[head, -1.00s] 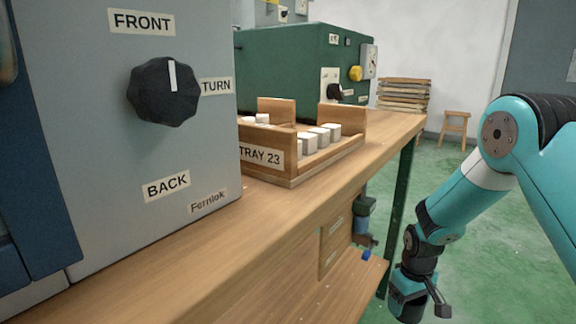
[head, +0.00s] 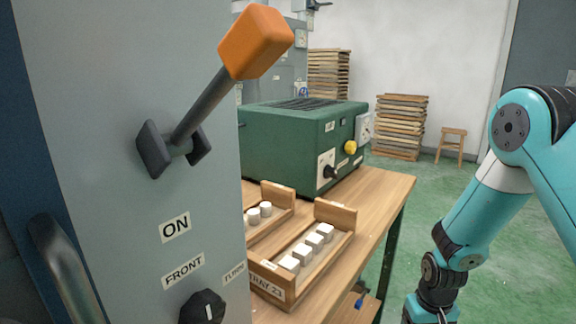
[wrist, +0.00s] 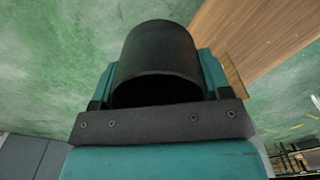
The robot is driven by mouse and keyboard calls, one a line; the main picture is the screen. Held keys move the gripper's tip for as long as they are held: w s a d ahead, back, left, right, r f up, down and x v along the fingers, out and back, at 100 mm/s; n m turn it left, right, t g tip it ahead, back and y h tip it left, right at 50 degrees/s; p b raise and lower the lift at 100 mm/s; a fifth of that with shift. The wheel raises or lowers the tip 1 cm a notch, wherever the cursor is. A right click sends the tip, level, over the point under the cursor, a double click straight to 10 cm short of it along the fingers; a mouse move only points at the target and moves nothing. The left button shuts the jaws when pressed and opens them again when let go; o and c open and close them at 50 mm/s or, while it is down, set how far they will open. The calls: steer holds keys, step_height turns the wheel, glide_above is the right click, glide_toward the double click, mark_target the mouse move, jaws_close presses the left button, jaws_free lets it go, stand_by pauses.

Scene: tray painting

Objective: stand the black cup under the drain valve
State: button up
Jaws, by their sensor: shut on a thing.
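The black cup (wrist: 160,55) fills the middle of the wrist view. My gripper (wrist: 158,95) is shut on it, with a teal finger showing on each side. Part of the cup is hidden behind the dark gripper bar. In the head view my arm hangs at the right, and its lower end runs out of the bottom of the picture, so the jaws and the cup do not show there. I cannot make out the drain valve in either current view.
A wooden bench (head: 385,190) carries a green machine (head: 300,140) and a tray with white blocks (head: 290,285). A grey cabinet (head: 100,90) with an orange-handled lever (head: 255,45) stands close at left. A stool (head: 451,145) is far back; green floor is free at right.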

steer(key=s+r+p, duration=0.3)
steer(key=r+p, duration=1.2)
steer(key=r, duration=0.1)
steer(key=shift+s, duration=0.4)
